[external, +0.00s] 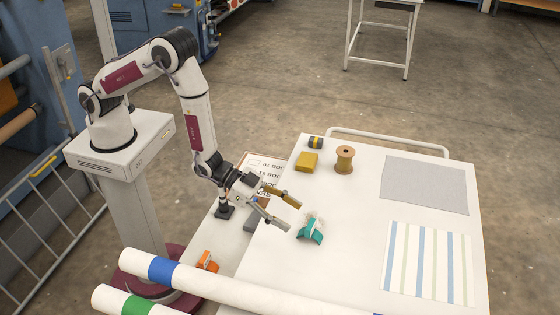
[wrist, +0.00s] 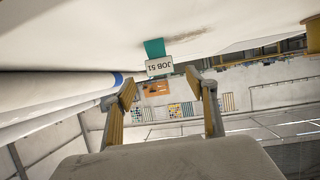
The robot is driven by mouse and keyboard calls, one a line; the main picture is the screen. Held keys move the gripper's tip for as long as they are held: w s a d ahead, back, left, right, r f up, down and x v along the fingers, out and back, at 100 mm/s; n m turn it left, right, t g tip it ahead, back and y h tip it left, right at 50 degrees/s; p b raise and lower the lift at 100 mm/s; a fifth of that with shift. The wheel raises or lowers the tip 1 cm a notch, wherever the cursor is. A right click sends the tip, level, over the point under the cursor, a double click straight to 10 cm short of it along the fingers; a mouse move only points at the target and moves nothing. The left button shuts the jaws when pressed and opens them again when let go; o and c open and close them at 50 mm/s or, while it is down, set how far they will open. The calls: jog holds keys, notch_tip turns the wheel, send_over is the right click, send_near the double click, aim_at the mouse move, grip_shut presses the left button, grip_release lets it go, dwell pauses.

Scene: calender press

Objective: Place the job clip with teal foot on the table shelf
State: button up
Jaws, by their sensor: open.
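The job clip with teal foot (external: 311,231) stands on the white table top, near its left side, with a pale card above the foot. In the wrist view its teal foot (wrist: 154,48) and its card, marked JOB 51 (wrist: 159,66), show upside down ahead of the fingers. My gripper (external: 293,216) is open and empty, just left of the clip. Its two fingers (wrist: 160,82) are spread wide in the wrist view, with the card between and beyond their tips. A narrow white shelf (external: 232,234) runs along the table's left side and looks lower than the top.
An orange clip (external: 207,262), a grey block (external: 254,223) and a dark piece (external: 223,211) are on the shelf, with a printed label sheet (external: 264,163) at its far end. A yellow block (external: 307,162) and a spool (external: 344,160) stand farther back. Long rolls (external: 220,287) cross the front.

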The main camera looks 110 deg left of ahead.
aim_at(311, 229)
jog(key=shift+d+f, duration=0.1)
jog(key=shift+f, duration=0.5)
jog(key=shift+w, duration=0.1)
jog(key=shift+x, duration=1.15)
jog(key=shift+x, duration=2.6)
jog(key=shift+w+r, duration=0.1)
jog(key=shift+r, duration=0.05)
jog(key=c, duration=1.1)
jog(key=shift+r, duration=0.1)
jog(key=shift+r, duration=4.9)
